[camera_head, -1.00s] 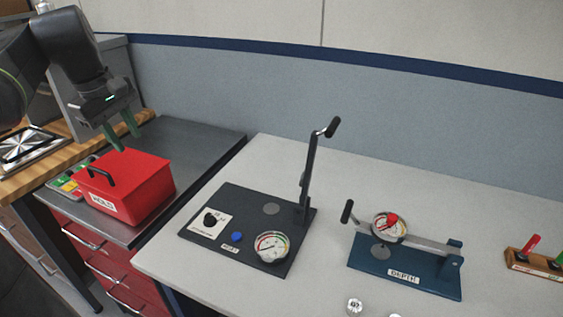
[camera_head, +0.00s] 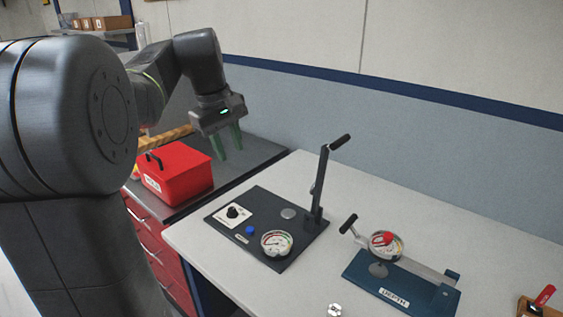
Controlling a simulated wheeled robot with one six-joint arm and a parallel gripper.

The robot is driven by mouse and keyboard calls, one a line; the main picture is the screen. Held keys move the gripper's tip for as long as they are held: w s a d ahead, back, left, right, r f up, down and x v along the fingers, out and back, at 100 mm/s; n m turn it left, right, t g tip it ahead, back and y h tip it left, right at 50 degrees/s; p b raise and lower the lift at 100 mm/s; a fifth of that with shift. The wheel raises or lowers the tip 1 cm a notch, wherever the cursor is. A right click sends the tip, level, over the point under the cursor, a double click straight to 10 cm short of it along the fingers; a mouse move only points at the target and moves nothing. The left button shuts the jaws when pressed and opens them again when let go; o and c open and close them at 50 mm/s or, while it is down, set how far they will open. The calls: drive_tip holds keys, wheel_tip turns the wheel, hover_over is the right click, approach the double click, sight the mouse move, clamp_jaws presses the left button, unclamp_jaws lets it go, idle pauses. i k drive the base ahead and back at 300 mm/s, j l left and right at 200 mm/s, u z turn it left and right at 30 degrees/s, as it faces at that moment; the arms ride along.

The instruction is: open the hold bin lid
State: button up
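The red hold bin (camera_head: 178,181) stands on the dark top of the red drawer cabinet, left of the white bench. Its lid (camera_head: 182,158) is down, with a black handle (camera_head: 154,160) at its left side. A white label on its front is partly readable. My gripper (camera_head: 229,146) hangs to the right of and above the bin, with its two green fingers pointing down and apart. Nothing shows between the fingers, and they do not touch the bin. My arm hides the area left of the bin.
A black fixture (camera_head: 268,228) with an upright lever (camera_head: 321,183) and gauge stands on the white bench (camera_head: 215,265) to the right. A blue depth gauge stand (camera_head: 400,284) is farther right.

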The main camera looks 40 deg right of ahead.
sight(167, 163)
drive_tip(key=k+l, duration=0.1)
drive_tip(key=k, duration=0.15)
drive_tip(key=i+j+u, duration=0.1)
drive_tip(key=i, duration=0.6)
drive_tip(key=i+j+u, duration=0.15)
drive_tip(key=i, duration=0.55)
